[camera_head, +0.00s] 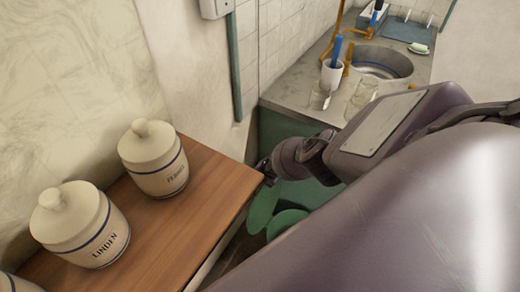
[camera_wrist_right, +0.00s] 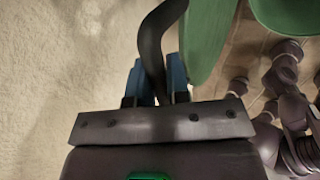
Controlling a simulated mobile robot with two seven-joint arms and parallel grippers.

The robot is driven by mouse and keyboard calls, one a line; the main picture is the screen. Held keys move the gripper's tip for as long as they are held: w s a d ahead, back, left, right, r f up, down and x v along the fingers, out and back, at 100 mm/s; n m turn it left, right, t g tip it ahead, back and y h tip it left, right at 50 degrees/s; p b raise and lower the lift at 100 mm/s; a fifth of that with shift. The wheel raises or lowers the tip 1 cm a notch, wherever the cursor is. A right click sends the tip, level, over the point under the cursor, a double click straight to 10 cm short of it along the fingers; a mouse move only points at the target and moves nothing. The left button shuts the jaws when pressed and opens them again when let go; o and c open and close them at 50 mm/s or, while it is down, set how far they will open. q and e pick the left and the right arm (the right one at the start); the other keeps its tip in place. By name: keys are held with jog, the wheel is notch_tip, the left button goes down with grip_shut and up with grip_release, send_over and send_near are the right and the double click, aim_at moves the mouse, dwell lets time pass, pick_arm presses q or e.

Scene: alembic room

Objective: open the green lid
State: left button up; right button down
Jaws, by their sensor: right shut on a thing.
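A green lid (camera_head: 264,208) shows in the head view as a narrow, steeply tilted oval below the wooden shelf's right end. A second rounded green shape (camera_head: 286,222) is just right of it; I cannot tell which part it is. My right gripper (camera_head: 268,174) is just above the lid, partly hidden by its own arm. In the right wrist view its blue fingers (camera_wrist_right: 154,78) are shut on a dark curved handle (camera_wrist_right: 152,42). The green lid (camera_wrist_right: 208,38) is close to its right; where the handle joins is out of view. My left gripper is not in view.
A wooden shelf (camera_head: 190,215) with cream jars (camera_head: 152,158) stands left of the gripper. Behind is a grey counter (camera_head: 300,95) with a sink (camera_head: 382,62), glasses and a white cup (camera_head: 331,74). A pale wall (camera_wrist_right: 70,60) fills the wrist view's left.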

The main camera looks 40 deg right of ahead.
dwell(0.3)
jog(key=c, duration=1.1)
grip_release()
